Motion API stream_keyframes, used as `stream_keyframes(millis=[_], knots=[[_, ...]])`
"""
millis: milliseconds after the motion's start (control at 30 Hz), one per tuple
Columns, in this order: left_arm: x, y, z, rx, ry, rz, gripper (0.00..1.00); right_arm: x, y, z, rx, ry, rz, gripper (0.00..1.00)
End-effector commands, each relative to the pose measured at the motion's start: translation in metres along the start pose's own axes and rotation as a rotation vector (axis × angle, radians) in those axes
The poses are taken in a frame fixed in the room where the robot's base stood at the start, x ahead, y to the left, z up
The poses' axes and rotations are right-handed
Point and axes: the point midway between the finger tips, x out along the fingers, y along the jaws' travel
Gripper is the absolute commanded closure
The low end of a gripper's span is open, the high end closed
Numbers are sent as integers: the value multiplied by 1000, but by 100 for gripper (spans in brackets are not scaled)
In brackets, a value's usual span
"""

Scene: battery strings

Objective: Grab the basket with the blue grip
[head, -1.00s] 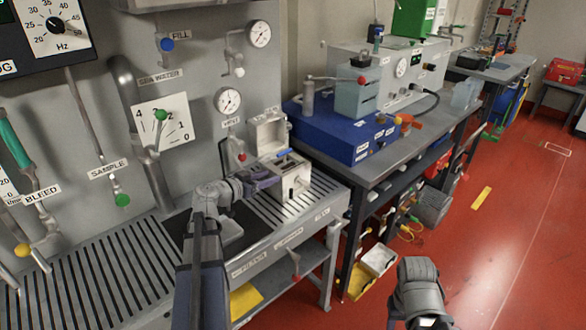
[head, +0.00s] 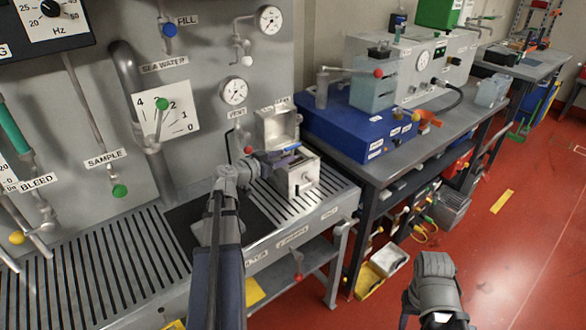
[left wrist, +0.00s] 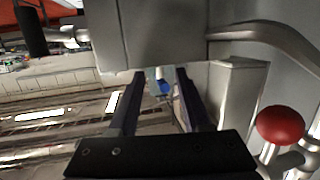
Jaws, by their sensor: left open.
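My left gripper (head: 284,157) is open, with its dark fingers over the top of a small grey open-lidded box (head: 303,181) on the slatted bench. A blue grip (head: 290,149) shows at the fingertips, in front of the raised lid. In the left wrist view, the blue grip (left wrist: 165,87) lies between the two finger ends (left wrist: 160,78); I cannot tell whether either finger touches it. The basket's body is hidden, apparently by the box and gripper. My right arm shows at the lower right, but its jaws are not visible.
A wall panel with gauges and coloured valve knobs stands behind the bench. A red knob (left wrist: 280,125) on a metal pipe is close beside the left gripper. A blue unit (head: 352,127) sits on the table to the right.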

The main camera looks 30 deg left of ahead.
Motion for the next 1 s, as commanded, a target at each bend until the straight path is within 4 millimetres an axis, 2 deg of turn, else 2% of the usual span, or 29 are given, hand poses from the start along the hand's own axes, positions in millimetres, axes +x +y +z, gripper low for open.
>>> stream_keyframes(millis=[167,500,733,767,1000], knots=[[5,0,1,0,0,0,52,2,0,0,0,0,0,50],[50,0,5,1,-1,1,52,14,-1,-1,0,0,0,50],[52,1,4,0,-1,-1,52,14,-1,-1,0,0,0,50],[52,1,4,0,-1,-1,53,14,-1,-1,0,0,0,50],[52,1,4,0,-1,-1,80,14,-1,-1,0,0,0,50]])
